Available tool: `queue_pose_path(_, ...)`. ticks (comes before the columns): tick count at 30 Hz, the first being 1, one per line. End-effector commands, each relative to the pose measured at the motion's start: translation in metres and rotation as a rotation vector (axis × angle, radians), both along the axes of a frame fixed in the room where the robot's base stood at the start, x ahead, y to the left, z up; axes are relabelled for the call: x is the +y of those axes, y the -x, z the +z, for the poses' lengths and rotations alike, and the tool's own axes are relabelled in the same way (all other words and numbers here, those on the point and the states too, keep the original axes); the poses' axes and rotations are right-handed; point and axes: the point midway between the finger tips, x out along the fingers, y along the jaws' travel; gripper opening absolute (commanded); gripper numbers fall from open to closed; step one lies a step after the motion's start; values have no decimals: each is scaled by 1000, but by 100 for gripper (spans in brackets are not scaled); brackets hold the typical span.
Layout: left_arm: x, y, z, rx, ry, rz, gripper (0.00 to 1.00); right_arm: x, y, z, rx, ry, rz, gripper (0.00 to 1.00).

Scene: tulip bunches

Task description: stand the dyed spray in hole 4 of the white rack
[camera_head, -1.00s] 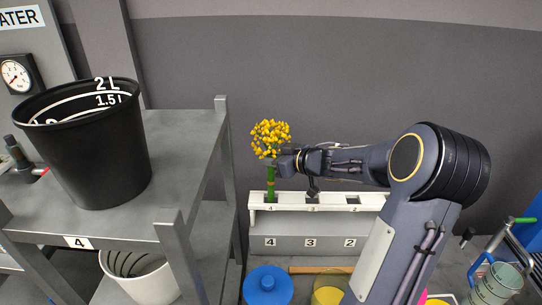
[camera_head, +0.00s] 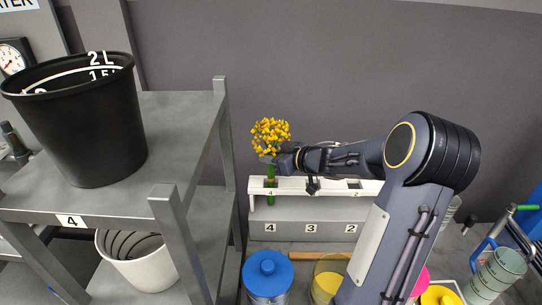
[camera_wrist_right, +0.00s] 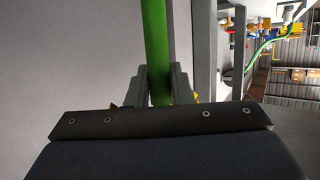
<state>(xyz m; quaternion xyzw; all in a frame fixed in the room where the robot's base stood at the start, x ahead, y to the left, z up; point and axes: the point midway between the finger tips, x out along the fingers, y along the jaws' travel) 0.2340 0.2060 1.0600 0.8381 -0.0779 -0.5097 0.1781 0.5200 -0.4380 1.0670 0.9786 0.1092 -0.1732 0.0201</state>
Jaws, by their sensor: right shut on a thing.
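The dyed spray, a yellow-flowered bunch (camera_head: 270,135) on a green stem, stands upright over the left end of the white rack (camera_head: 325,187). Its stem meets the rack top at hole 4, and green shows below the top plate, so the stem appears to pass through the hole. My right gripper (camera_head: 274,160) is shut on the stem just under the flowers, above the rack. In the right wrist view the green stem (camera_wrist_right: 155,50) runs between the two fingers (camera_wrist_right: 160,92). My left gripper is not in view.
A grey shelf (camera_head: 190,110) with a black bucket (camera_head: 85,125) stands at the left, a white bucket (camera_head: 137,262) below. A blue-lidded jar (camera_head: 268,275) and a yellow-filled container (camera_head: 326,285) stand before the rack. My right arm covers the rack's right part.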

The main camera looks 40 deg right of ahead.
Motion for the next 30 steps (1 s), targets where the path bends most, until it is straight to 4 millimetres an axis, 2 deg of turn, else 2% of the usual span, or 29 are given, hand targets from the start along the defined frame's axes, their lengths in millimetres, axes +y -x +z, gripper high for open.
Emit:
queue_pose_path(24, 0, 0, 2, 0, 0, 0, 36, 0, 0, -6, -1, -1, 1, 0)
queue_pose_path(25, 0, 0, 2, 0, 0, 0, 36, 0, 0, -6, -1, -1, 1, 22)
queue_pose_path(30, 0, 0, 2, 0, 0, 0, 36, 0, 0, -6, 0, 0, 0, 45)
